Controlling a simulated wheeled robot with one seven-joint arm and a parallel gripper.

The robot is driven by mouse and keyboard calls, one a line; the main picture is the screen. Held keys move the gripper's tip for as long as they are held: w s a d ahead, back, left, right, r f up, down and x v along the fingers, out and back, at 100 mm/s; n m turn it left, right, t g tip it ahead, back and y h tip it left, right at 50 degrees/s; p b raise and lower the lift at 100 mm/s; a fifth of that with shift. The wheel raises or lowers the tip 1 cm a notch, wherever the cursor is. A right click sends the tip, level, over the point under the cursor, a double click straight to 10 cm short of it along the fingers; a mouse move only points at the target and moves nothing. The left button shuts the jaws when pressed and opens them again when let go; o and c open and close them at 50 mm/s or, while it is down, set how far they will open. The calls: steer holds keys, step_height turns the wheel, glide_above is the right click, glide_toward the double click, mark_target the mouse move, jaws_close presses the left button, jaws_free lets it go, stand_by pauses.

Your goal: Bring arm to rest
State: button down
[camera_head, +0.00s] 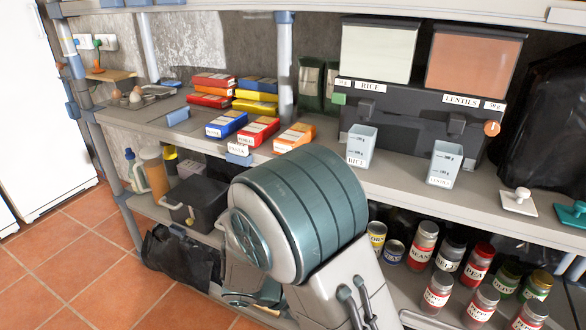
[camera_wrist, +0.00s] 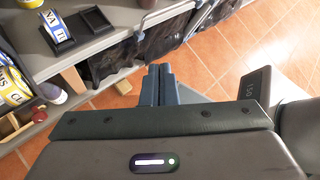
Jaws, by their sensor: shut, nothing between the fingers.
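My gripper (camera_wrist: 160,84) shows in the wrist view, its two fingers together and empty. It points down over the tiled floor, beside the front edge of the shelving. In the head view my arm is folded in front of the shelf, with a large teal and grey joint in the middle of the picture. That arm hides part of the lower shelf, and I cannot make out the fingertips there.
The upper shelf (camera_head: 400,180) carries boxed pasta packets (camera_head: 226,124), a rice bin (camera_head: 378,52) and a lentils bin (camera_head: 472,64). Jars and cans (camera_head: 424,245) stand on the lower shelf. A black bag (camera_head: 180,258) lies low at the left. The tiled floor (camera_head: 95,262) at left is clear.

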steer(key=s+d+r+m+y+p, duration=0.2)
steer(key=s+r+m+y+p, duration=0.1)
steer(key=r+m, duration=0.5)
steer(key=s+d+r+m+y+p, duration=0.3)
steer(key=r+m+p, duration=0.3)
steer(key=r+m, duration=0.3)
steer(key=s+d+r+m+y+p, duration=0.3)
steer(key=r+m+y+p, duration=0.2)
steer(key=r+m, duration=0.3)
step_height(320, 180, up, 4)
steer(key=shift+m+t, duration=0.3)
steer(key=shift+m, duration=0.1)
